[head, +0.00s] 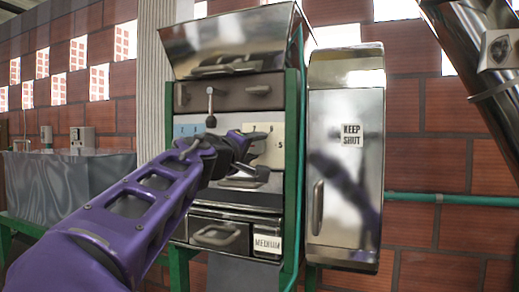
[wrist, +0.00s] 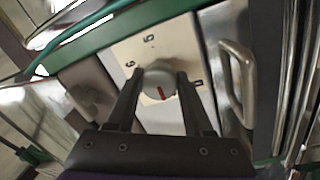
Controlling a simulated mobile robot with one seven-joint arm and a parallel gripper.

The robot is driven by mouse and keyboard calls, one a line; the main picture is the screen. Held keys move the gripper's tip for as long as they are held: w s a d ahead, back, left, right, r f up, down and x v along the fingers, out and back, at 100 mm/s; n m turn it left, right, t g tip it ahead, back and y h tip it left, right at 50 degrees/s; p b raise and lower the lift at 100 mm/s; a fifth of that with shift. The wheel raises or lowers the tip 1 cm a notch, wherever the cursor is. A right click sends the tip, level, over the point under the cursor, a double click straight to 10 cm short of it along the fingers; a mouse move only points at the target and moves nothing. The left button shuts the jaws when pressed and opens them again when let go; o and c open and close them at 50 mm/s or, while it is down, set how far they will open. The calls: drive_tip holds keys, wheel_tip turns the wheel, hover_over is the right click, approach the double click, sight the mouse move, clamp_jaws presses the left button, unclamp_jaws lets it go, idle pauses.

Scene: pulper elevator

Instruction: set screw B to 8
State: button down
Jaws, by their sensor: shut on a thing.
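A round grey knob (wrist: 158,72) with a red pointer mark sits on a cream dial plate (wrist: 122,52) in the wrist view. My gripper (wrist: 159,78) is shut on this knob, one finger on each side. The red mark points towards the bottom of the wrist picture, slightly right. Figures stand on the plate around the knob, but turned and partly hidden. In the head view my gripper (head: 243,145) reaches the cream plate (head: 274,151) on the machine front and hides the knob. No letter naming the screw can be read.
A blue dial plate (head: 189,130) is left of the cream one. A lever with a dark ball (head: 211,91) stands above. A drawer marked MEDIUM (head: 219,234) is below. A steel cabinet marked KEEP SHUT (head: 345,190) stands close on the right. A bar handle (wrist: 237,80) is near my fingers.

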drive_tip(key=shift+r, duration=0.25)
drive_tip(key=shift+c, duration=1.7)
unclamp_jaws()
drive_tip(key=shift+f, duration=0.15)
